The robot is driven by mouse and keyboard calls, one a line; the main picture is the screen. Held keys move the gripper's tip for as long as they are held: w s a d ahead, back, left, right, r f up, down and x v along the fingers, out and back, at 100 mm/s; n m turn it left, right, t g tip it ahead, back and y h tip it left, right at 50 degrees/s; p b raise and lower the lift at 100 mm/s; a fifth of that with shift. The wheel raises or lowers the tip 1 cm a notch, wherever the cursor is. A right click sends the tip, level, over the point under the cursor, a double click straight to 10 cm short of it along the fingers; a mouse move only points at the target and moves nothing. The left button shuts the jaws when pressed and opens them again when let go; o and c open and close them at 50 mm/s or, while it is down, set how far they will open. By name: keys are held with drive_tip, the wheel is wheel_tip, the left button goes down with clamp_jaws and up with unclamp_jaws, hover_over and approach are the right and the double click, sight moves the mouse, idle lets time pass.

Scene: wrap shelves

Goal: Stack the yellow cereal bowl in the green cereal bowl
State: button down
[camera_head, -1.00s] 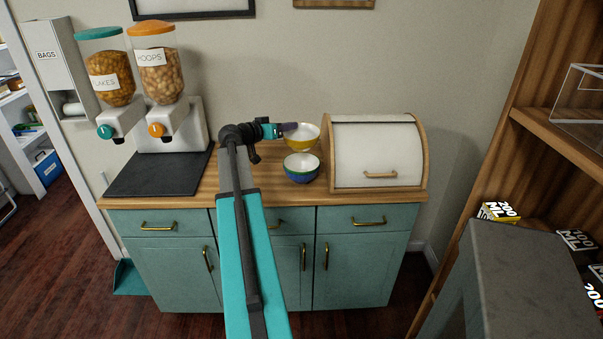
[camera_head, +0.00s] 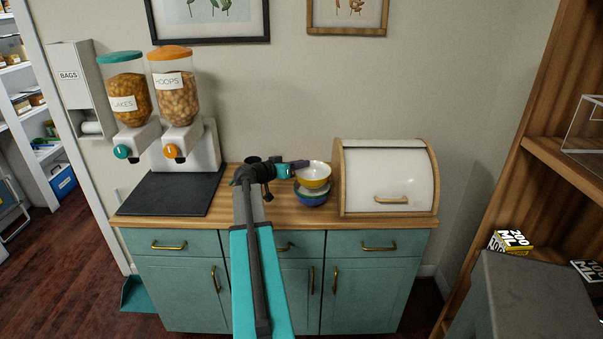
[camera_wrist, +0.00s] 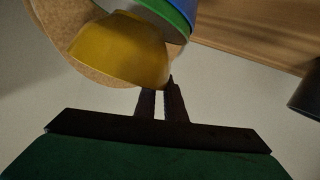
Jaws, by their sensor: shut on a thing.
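My gripper (camera_head: 301,164) is shut on the left rim of the yellow bowl (camera_head: 313,176). The bowl is upright or nearly so, over the green bowl (camera_head: 326,189), and hides most of it. The green bowl sits in a blue bowl (camera_head: 311,200) on the counter. I cannot tell whether the yellow bowl touches the green one. In the wrist view the fingers (camera_wrist: 161,90) meet the edge of the yellow bowl (camera_wrist: 118,48), with the green bowl (camera_wrist: 181,8) and the blue rim partly hidden behind it.
The wooden counter (camera_head: 285,214) carries a white bread box (camera_head: 388,175) close to the right of the bowls. Two cereal dispensers (camera_head: 183,148) and a dark mat (camera_head: 172,193) are on the left. A wooden shelf (camera_head: 555,140) stands at far right.

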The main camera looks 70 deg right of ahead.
sight(300, 174)
drive_tip(key=shift+f, duration=0.2)
drive_tip(key=shift+f, duration=0.1)
drive_tip(key=shift+f+p, duration=0.5)
drive_tip(key=shift+f, duration=1.25)
drive_tip(key=c, duration=1.8)
unclamp_jaws()
drive_tip(key=shift+o, duration=0.2)
drive_tip(key=shift+a, duration=0.15)
drive_tip(key=b+v, duration=0.3)
drive_tip(key=v, duration=0.8)
drive_tip(key=shift+w+a+b, duration=0.25)
drive_tip(key=shift+a+b, duration=0.1)
drive_tip(key=shift+b, duration=0.05)
